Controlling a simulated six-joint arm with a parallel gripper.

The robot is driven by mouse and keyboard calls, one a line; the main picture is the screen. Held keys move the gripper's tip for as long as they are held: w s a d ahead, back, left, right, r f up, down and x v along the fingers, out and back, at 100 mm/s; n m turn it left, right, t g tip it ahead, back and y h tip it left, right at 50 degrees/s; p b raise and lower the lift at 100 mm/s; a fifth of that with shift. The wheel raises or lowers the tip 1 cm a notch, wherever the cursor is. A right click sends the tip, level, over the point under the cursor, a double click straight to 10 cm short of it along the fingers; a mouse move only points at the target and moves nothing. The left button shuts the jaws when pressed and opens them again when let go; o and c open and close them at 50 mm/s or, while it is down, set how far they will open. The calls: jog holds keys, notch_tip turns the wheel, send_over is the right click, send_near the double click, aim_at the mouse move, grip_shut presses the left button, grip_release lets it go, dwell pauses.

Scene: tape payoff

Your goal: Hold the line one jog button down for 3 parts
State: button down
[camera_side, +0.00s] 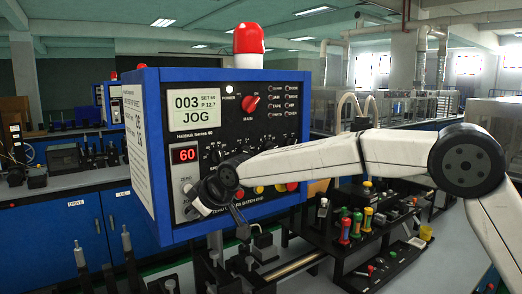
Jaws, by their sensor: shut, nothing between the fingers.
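The blue control box (151,150) stands at centre left with a black front panel. Its pale screen (188,116) reads "003" and "JOG" in large characters. A red digit display (184,155) below it reads 60. Yellow and red buttons (258,189) run along the panel's lower edge. My arm reaches in from the right across the panel, and my gripper (238,214) is at the panel's lower left, shut and empty. My wrist covers part of the button row. I cannot tell which button is the line one jog button, or whether the fingers touch one.
A red beacon (249,39) tops the box. A dark fixture rack with coloured handles (345,230) stands on the grey bench at right, under my arm. Metal posts (80,255) rise at lower left. Another blue unit (100,100) and blue cabinets (75,220) stand behind.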

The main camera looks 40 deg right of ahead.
jog(key=shift+s, duration=0.75)
jog(key=shift+s, duration=2.5)
jog(key=s+d+f+m+g+h, duration=0.1)
jog(key=s+d+f+m+g, duration=0.1)
jog(key=s+d+f, duration=0.45)
jog(key=s+d+f+m+g+h, duration=0.1)
jog(key=s+d+f+m, duration=0.1)
jog(key=s+d+f, duration=0.45)
jog(key=s+d+f+m+g, duration=0.1)
jog(key=s+d+f, duration=0.1)
jog(key=s+d, duration=0.1)
jog(key=s+d+f+m+g, duration=0.1)
jog(key=s+d+f, duration=0.1)
jog(key=s, duration=0.4)
jog(key=s+d+f+m+g+h, duration=0.1)
jog(key=s+d, duration=0.3)
jog(key=shift+s+d+f, duration=0.2)
jog(key=shift+s+f, duration=0.1)
jog(key=shift+f, duration=0.1)
